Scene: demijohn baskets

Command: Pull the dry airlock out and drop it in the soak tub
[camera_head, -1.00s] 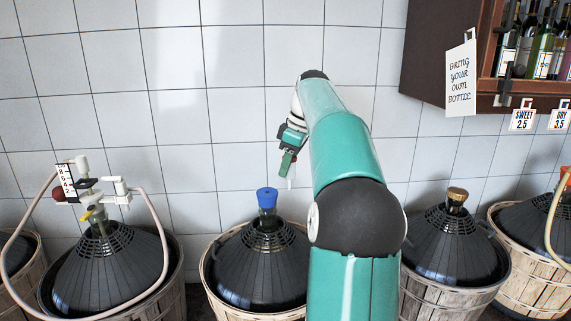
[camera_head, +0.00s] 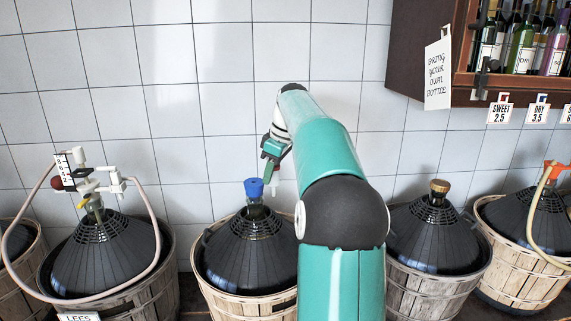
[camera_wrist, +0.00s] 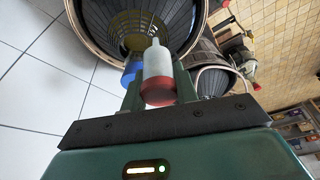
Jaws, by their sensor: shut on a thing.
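My gripper (camera_head: 267,164) is shut on the airlock, which shows in the wrist view as a pale, narrow-necked tube (camera_wrist: 158,66) with a red cap (camera_wrist: 158,91) between the green fingers. In the head view only a thin pale piece shows just below the fingers, beside my arm. The airlock is out in the air, above and beside the blue bung (camera_head: 254,188) of the middle demijohn (camera_head: 252,240). The bung also shows behind it in the wrist view (camera_wrist: 131,68). I cannot make out a soak tub in either view.
A demijohn with a hose and white fittings (camera_head: 90,185) stands left. A corked demijohn (camera_head: 432,235) and one with an orange top (camera_head: 535,215) stand right. A bottle cabinet (camera_head: 425,50) with a hanging sign (camera_head: 438,75) is upper right. The tiled wall is close behind.

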